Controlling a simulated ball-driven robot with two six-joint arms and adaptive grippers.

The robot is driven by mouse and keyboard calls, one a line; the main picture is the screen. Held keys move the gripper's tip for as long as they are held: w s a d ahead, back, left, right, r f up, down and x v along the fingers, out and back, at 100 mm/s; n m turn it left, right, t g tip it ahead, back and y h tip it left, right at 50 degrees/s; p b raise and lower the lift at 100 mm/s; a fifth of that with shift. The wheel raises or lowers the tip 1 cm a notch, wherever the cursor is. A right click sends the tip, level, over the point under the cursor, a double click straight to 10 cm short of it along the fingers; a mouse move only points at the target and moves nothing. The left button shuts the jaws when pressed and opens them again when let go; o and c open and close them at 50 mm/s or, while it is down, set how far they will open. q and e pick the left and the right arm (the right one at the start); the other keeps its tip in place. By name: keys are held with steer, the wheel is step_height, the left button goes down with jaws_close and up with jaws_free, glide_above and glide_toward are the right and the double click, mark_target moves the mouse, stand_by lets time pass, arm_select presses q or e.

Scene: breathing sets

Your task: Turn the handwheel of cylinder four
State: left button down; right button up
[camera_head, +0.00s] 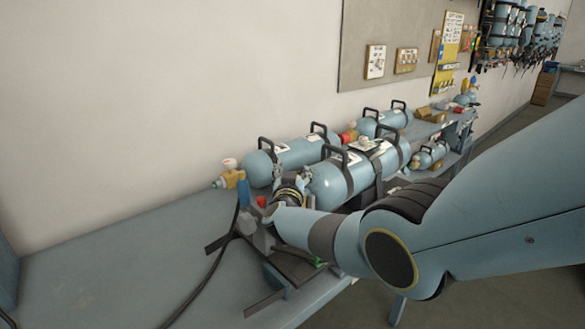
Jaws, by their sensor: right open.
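Several light-blue gas cylinders lie on the workbench (110,270), with black carrying handles. A rear cylinder (296,152) has a brass valve with a pale knob (230,163) at its left end. A front cylinder (330,184) lies nearer, its valve end mostly hidden behind my right wrist. I cannot read which one is cylinder four. My right gripper (252,218) is at the left end of the front cylinder, open. A red part (262,202) shows close beside it; I cannot tell whether they touch. My left gripper is not in view.
A black hose (218,262) runs down the bench, and dark flat bars (290,264) lie under my wrist. A smaller cylinder (431,155) lies at the right. The bench's left part is clear. A board (385,40) hangs on the wall.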

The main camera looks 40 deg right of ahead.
step_height(320, 180, up, 10)
stand_by(0.6)
steer(key=shift+f, duration=0.1)
steer(key=shift+c, duration=0.2)
